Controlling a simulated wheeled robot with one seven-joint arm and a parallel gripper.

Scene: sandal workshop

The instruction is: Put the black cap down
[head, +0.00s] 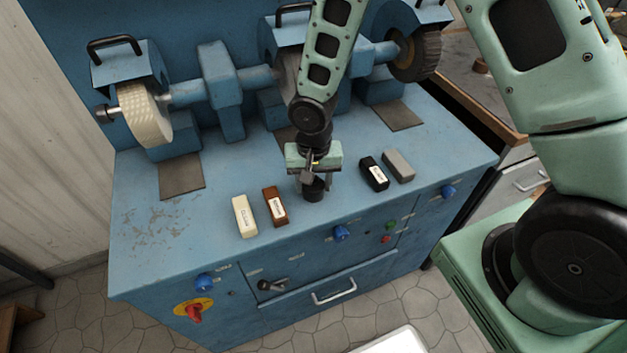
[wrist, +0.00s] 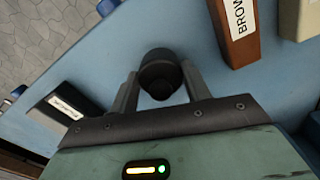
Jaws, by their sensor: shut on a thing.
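The black cap (head: 314,189) is a small dark round piece at the middle of the blue machine's top, near its front edge. It also shows in the wrist view (wrist: 160,74), between the two fingers. My gripper (head: 313,184) is shut on the black cap and points down at the top. In the wrist view my gripper (wrist: 161,88) has one finger on each side of the cap. The cap is at or just above the blue surface; I cannot tell whether it touches.
A cream block (head: 244,216) and a brown block (head: 275,206) lie left of my gripper. A black block (head: 374,174) and a grey block (head: 398,165) lie to the right. Grinding wheels (head: 145,115) stand behind. The blue top (head: 225,175) is clear around the cap.

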